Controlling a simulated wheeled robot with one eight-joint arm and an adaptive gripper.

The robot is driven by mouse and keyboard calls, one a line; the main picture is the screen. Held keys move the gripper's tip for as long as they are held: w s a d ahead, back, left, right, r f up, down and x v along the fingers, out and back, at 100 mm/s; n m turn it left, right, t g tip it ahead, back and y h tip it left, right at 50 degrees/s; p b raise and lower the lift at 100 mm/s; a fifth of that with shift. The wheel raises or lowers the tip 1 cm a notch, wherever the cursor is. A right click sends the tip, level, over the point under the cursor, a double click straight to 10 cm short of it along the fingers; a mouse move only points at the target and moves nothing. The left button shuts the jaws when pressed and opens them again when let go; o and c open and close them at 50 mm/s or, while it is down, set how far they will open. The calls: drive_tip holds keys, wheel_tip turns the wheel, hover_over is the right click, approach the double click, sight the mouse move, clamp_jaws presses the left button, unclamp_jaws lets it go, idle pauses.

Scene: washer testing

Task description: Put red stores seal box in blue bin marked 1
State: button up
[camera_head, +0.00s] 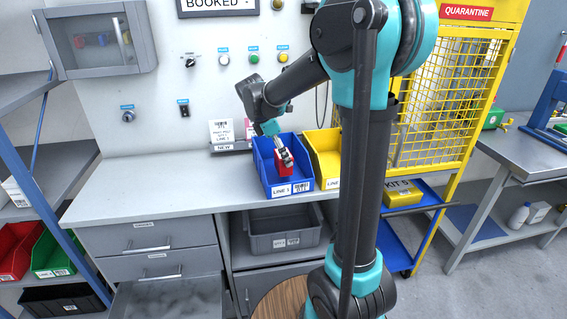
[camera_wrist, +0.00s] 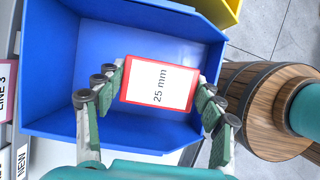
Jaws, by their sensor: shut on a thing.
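The red box (camera_head: 286,168) is between the fingers of my gripper (camera_head: 283,156), over the opening of the blue bin (camera_head: 303,186) on the grey bench. In the wrist view the red box (camera_wrist: 180,105) shows a white label reading "25 mm". My gripper (camera_wrist: 160,88) is shut on it, one finger on each side. The blue bin (camera_wrist: 65,70) lies behind and around the box there; the box's height above the bin floor is hard to tell. The bin's front label reads "LINE" and a number too small to read surely.
A yellow bin (camera_head: 324,150) stands right beside the blue bin. A card holder (camera_head: 222,137) stands to its left at the back. A grey crate (camera_head: 283,232) sits on the shelf below. A wooden barrel-like stool (camera_wrist: 258,100) is near the bench. The bench top at left is clear.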

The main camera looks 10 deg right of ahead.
drive_tip(key=shift+f, duration=1.7)
drive_tip(key=o, duration=1.2)
drive_tip(key=shift+f, duration=0.1)
drive_tip(key=v, duration=1.2)
